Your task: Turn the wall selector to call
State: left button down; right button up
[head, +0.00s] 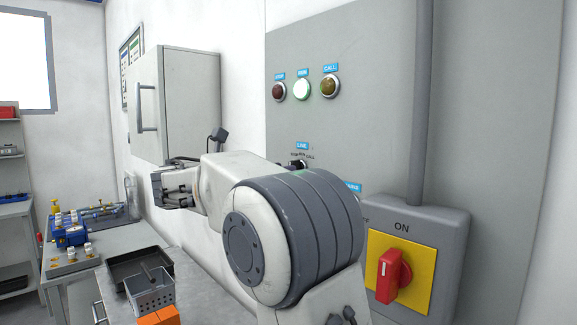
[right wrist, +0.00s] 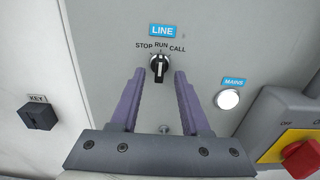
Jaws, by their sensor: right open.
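The wall selector (right wrist: 159,68) is a small black knob with a white mark, under the blue LINE label and the words STOP, RUN and CALL. Its handle stands about upright, in line with RUN. In the head view the selector (head: 298,164) shows just above my right arm, partly hidden. My right gripper (right wrist: 161,74) is open, its two purple fingers pointing at the panel, one to each side of the knob in the picture. I cannot tell how far the fingertips are from the panel. In the head view the right gripper (head: 176,188) shows left of the panel. My left gripper is not in view.
Above the selector, the RUN lamp (head: 302,89) is lit; the CALL lamp (head: 330,86) looks dim amber. A red switch (head: 393,276) on a yellow plate, a KEY box (right wrist: 40,115) and a white MAINS lamp (right wrist: 228,99) are nearby. A wall cabinet (head: 190,100) stands left.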

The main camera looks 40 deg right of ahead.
jog(key=d, duration=0.3)
jog(key=shift+w+d, duration=0.15)
jog(key=shift+d, duration=0.05)
grip_shut()
jog(key=shift+f+m+b, duration=0.15)
jog(key=shift+m+b, duration=3.05)
jog(key=shift+m, duration=1.2)
